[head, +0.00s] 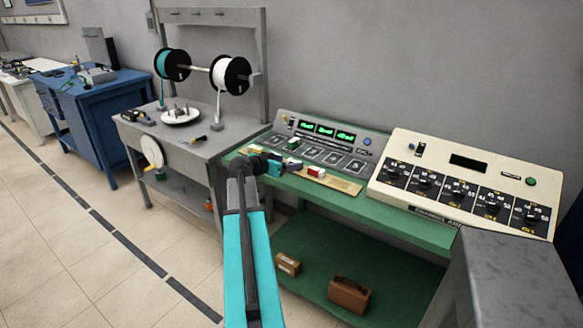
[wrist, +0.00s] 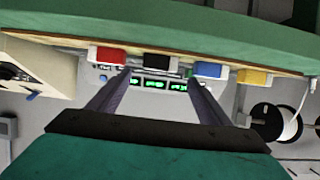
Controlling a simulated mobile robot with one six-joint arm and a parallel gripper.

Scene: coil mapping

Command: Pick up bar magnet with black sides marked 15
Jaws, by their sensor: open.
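The black-sided bar magnet (wrist: 160,62) lies in a row on a wooden strip at the bench edge, between a red block and a blue block in the wrist view. Its mark is too small to read. In the head view it is small and partly lost behind my gripper (head: 272,164). In the wrist view my gripper (wrist: 160,78) is open and empty, its two fingers pointing toward the row. The black magnet shows between the fingertips, apart from both as far as I can tell.
Beside it sit a red block (wrist: 106,55), a blue block (wrist: 209,70) and a yellow block (wrist: 253,77). Behind the wooden strip (head: 340,184) stand a grey panel with green displays (head: 325,130) and a cream console (head: 465,180). Left is a grey bench (head: 200,150) with spools.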

